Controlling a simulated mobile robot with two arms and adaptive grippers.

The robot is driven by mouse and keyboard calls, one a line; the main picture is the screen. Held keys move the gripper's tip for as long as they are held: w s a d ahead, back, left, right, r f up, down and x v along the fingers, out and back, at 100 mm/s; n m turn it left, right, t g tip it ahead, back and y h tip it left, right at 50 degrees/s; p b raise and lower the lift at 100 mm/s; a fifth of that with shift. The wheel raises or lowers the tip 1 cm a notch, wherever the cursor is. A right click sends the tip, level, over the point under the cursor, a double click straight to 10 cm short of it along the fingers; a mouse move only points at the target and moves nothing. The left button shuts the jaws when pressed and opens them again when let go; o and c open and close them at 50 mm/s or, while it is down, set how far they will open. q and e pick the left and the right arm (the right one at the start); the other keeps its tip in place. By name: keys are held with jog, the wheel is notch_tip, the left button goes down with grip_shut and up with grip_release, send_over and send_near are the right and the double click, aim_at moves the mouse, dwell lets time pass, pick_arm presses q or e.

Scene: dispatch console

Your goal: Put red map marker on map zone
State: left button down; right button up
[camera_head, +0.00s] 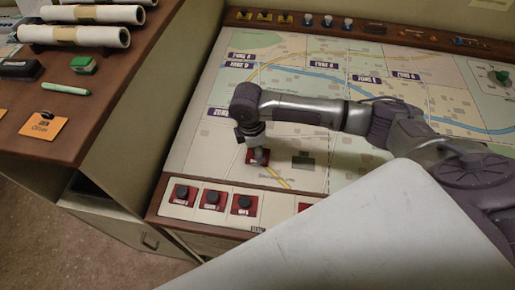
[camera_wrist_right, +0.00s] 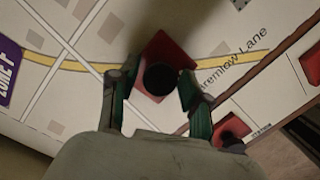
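A red map marker (camera_wrist_right: 160,77) with a black round knob sits on the map (camera_wrist_right: 92,97), over the yellow road near "Bremlow Lane". In the right wrist view its base lies between the two green-edged fingers of my right gripper (camera_wrist_right: 159,88). The fingers are spread, with gaps on both sides of the knob. In the head view my right gripper (camera_head: 257,150) points down over the same marker (camera_head: 251,158) and partly hides it. My left gripper is not in view.
More red markers (camera_head: 212,197) with black knobs stand in a row on the white strip along the console's front edge. Blue and yellow markers (camera_head: 264,16) line the back edge. A side desk (camera_head: 75,130) holds rolled maps (camera_head: 75,35) and a green pen.

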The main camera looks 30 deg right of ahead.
aim_at(253, 152)
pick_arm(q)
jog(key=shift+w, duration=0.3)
pick_arm(e)
jog(key=shift+o, duration=0.2)
jog(key=shift+r, duration=0.1)
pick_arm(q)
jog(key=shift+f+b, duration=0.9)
pick_arm(e)
notch_tip(253, 152, up, 12)
jog(key=a, duration=0.1)
jog(key=shift+w+a, duration=0.2)
